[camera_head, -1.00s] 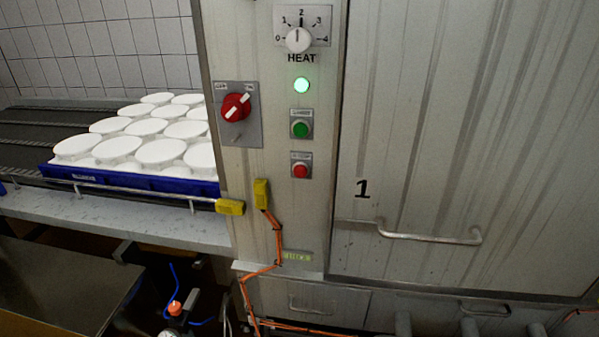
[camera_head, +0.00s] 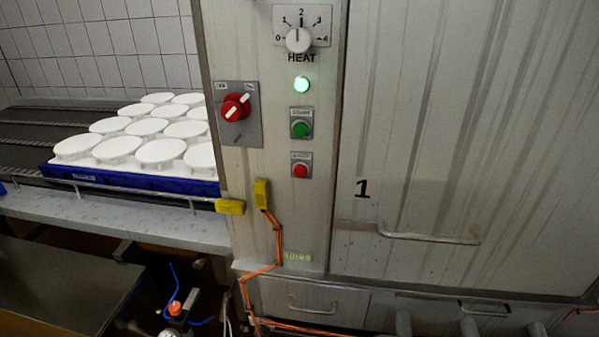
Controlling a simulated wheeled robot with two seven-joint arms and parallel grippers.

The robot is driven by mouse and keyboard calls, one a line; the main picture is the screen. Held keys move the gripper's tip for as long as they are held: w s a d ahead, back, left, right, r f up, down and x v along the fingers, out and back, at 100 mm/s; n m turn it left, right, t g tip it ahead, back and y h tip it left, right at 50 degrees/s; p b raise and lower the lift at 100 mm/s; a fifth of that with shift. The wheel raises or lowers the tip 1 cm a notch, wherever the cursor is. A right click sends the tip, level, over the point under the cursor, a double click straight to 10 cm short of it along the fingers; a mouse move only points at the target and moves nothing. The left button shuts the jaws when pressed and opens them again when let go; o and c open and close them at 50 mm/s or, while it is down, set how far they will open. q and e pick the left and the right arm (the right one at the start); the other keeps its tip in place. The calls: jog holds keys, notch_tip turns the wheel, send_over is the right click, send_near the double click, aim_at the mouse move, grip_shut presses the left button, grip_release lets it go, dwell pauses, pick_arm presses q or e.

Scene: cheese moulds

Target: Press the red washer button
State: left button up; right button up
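The red washer button (camera_head: 300,171) is a small round button on a grey plate, low on the metal control panel (camera_head: 290,215). A heat dial (camera_head: 299,40) is at the top of the panel. A larger red rotary switch (camera_head: 236,107) is to the left. Neither of my grippers shows in the head view, and nothing covers the red button.
A blue tray (camera_head: 130,183) of several white moulds (camera_head: 160,152) stands on the conveyor at left. Yellow sensor blocks (camera_head: 261,193) and orange cables (camera_head: 278,245) are below the switch. A door with a handle (camera_head: 430,238) is at right. The space before the panel looks clear.

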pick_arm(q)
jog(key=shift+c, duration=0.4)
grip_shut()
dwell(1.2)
